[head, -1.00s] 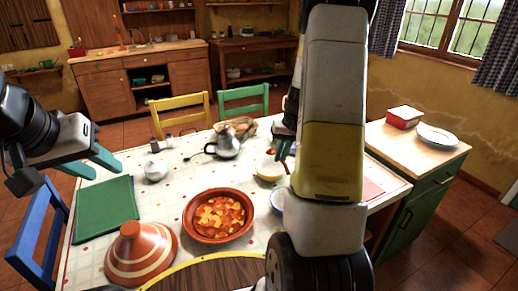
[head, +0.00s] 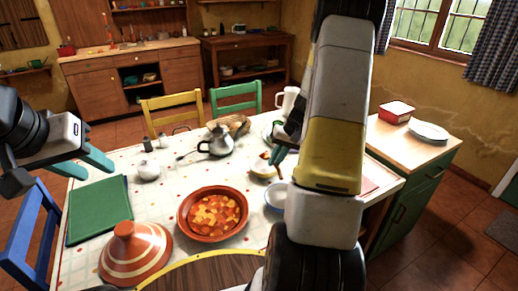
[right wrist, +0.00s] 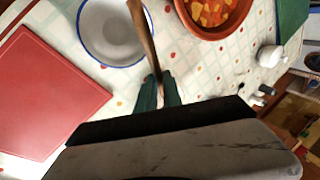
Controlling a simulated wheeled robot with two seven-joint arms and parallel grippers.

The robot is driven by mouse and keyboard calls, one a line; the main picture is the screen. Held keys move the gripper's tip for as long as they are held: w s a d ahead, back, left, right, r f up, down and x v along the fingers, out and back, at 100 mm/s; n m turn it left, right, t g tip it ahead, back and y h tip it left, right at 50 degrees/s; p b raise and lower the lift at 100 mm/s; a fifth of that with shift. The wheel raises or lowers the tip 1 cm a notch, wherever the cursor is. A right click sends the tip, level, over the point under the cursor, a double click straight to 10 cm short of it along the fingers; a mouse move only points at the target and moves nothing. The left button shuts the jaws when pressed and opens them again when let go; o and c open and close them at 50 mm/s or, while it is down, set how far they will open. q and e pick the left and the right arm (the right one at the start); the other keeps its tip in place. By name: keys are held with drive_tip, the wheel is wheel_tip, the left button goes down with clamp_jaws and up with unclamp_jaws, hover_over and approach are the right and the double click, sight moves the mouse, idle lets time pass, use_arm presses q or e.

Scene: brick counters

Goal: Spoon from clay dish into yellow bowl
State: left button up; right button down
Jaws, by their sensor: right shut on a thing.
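The clay dish (head: 186,214) is full of red and orange food and sits on the table; its edge also shows in the right wrist view (right wrist: 184,20). My right gripper (head: 278,153) is beyond the dish to its right. In the right wrist view its green fingers (right wrist: 157,92) are shut on the wooden spoon (right wrist: 143,32), which passes over a blue-rimmed white bowl (right wrist: 100,35). My left gripper (head: 84,164) is open and empty, over the table's left side.
A striped clay lid (head: 135,255) and a green mat (head: 98,210) lie at the left. A teapot (head: 216,142), a white lidded pot (head: 148,170) and a bread basket (head: 236,124) stand farther back. A red board (right wrist: 45,90) is beside the white bowl.

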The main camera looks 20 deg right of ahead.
drive_tip(key=m+t+y, duration=0.2)
drive_tip(key=y, duration=0.1)
drive_tip(key=d+f+m+t+y, duration=0.1)
drive_tip(key=m+t+y, duration=0.1)
drive_tip(key=y, duration=0.2)
drive_tip(key=s+d+f+m+t+y, duration=0.1)
drive_tip(key=m+t+y, duration=0.1)
drive_tip(key=y, duration=0.1)
drive_tip(key=shift+d+f+y, duration=0.15)
drive_tip(key=shift+d+y, duration=0.1)
drive_tip(key=shift+y, duration=0.05)
